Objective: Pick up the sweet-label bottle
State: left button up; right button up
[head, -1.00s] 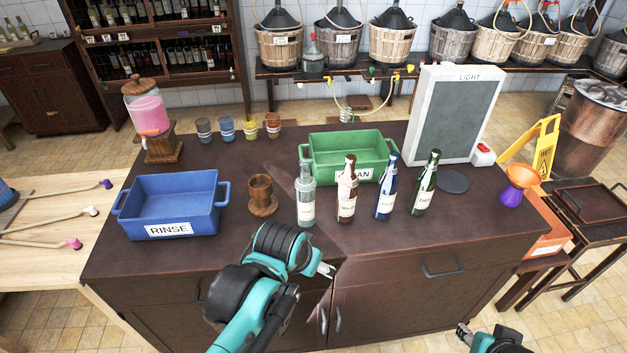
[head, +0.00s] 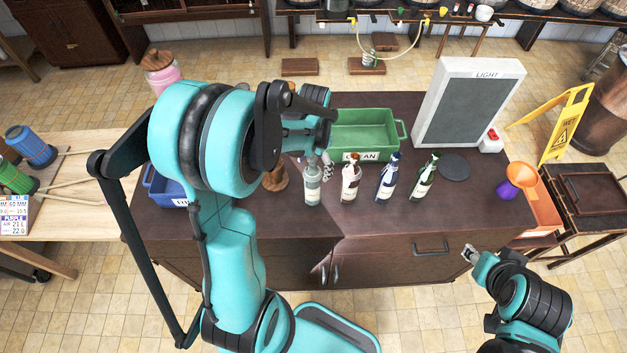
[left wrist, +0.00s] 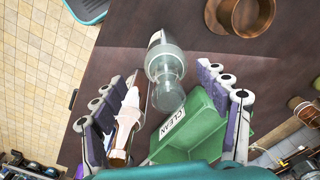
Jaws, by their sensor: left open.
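Four bottles stand in a row on the dark counter: a clear one (head: 313,187), a brown one (head: 350,184), a blue one (head: 387,184) and a dark green one (head: 423,182). Their labels are too small to read, so I cannot tell which is the sweet one. My left gripper (head: 318,166) is open, just behind and above the clear bottle. In the left wrist view the clear bottle (left wrist: 166,77) shows between the spread fingers, and the brown bottle (left wrist: 126,122) is by the left finger. My right gripper (head: 470,254) is in front of the counter, its jaws unclear.
The green CLEAN tub (head: 368,157) is behind the bottles. The blue RINSE tub (head: 165,192) is mostly hidden by my left arm. A wooden cup stand (head: 275,179) is left of the clear bottle. The LIGHT panel (head: 470,105) stands at back right.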

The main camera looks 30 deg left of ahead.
aim_at(312, 173)
pick_arm(q)
jog(key=f, duration=0.5)
jog(key=shift+w+a, duration=0.2)
jog(key=shift+a, duration=0.15)
grip_shut()
